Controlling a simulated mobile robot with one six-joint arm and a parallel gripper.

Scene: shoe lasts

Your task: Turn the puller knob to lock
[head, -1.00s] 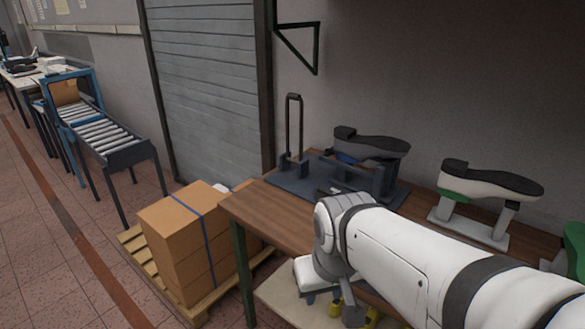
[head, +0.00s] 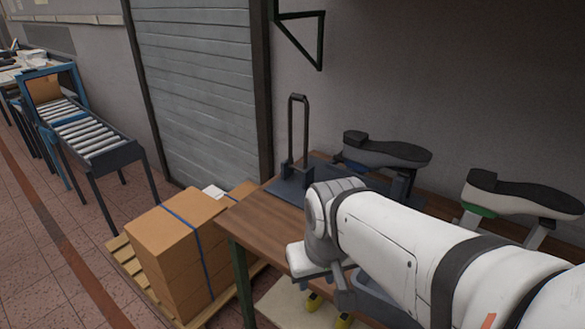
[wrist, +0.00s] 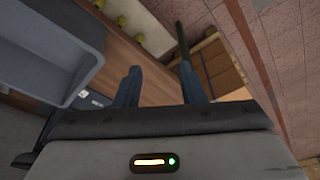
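The puller (head: 298,135) is a dark fixture with a tall looped handle, standing on a dark base plate (head: 287,193) at the back left of the wooden workbench. A shoe last with a dark sole (head: 385,150) sits behind my arm, near that base. I cannot make out the puller knob; my arm covers part of the fixture. In the wrist view, the two dark blue fingers of my gripper (wrist: 161,85) stand apart with nothing between them. In the head view, my wrist hangs by the bench's front edge, away from the handle.
The workbench (head: 258,222) has a clear strip at its left. A second shoe last (head: 515,195) stands at right. A grey-blue bin (head: 372,295) shows below my arm. Strapped cardboard boxes (head: 175,245) on a pallet stand left of the bench, with a roller conveyor (head: 85,135) farther left.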

